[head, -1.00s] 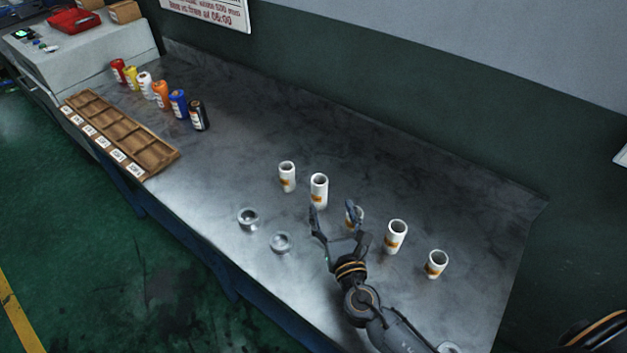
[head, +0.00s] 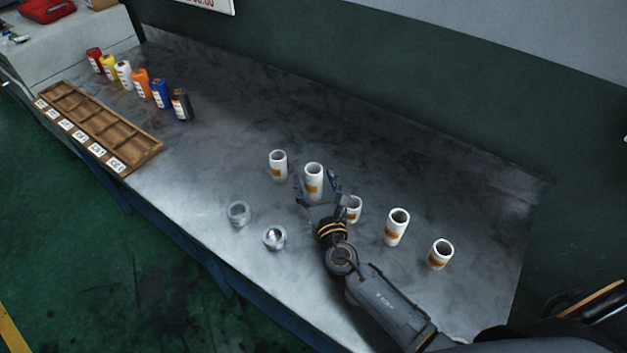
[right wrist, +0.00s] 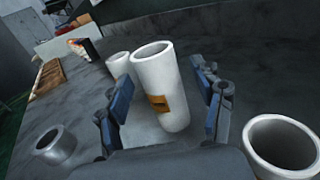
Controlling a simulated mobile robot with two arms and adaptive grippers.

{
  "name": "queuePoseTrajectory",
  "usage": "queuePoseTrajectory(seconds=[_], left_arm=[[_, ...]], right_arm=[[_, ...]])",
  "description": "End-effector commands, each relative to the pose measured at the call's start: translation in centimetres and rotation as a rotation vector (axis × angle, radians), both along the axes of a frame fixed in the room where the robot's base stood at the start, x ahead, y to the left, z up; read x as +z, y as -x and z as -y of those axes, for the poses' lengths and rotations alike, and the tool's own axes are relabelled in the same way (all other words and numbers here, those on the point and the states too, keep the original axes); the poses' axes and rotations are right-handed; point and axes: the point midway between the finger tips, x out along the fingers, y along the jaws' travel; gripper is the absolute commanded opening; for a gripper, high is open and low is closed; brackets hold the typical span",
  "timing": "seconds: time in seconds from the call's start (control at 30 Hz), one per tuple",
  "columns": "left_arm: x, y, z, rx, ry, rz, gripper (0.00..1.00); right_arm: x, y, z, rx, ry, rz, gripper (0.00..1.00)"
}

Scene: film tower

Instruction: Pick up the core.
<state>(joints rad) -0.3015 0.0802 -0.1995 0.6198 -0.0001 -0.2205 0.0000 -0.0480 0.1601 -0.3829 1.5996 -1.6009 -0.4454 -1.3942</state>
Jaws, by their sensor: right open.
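Several white hollow cores with orange labels stand upright on the bench. One tall core (head: 314,170) is just ahead of my right gripper (head: 316,187). In the right wrist view this core (right wrist: 158,75) shows between the two open fingers (right wrist: 163,95), leaning a little in the picture. I cannot tell whether a finger touches it. A shorter core (head: 354,209) stands close beside the gripper's right side and is partly hidden. Other cores stand at the left (head: 278,165) and to the right (head: 397,227) and (head: 440,254). My left gripper is not in view.
A wooden compartment tray (head: 150,153) and a row of coloured film canisters (head: 140,83) are at the far left. The bench (head: 220,140) is bare along the back.

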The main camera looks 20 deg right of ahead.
Motion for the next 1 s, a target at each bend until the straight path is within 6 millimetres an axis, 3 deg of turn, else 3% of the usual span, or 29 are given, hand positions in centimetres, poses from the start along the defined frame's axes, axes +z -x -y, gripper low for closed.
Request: queuePoseTrajectory(seconds=[0.1, 0.37, 0.67, 1.0], left_arm=[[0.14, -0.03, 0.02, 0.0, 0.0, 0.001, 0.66], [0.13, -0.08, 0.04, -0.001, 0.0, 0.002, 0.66], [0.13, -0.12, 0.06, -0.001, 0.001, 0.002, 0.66], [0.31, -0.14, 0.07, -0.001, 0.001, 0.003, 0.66]], right_arm=[[0.05, -1.22, 0.08, 0.0, 0.0, 0.0, 0.67], [-0.05, -1.42, 0.08, 0.001, -0.001, -0.001, 0.67], [-0.04, -1.4, 0.08, 0.0, -0.001, -0.001, 0.07], [0.37, -1.4, 0.08, 0.0, -0.001, 0.0, 0.07]])
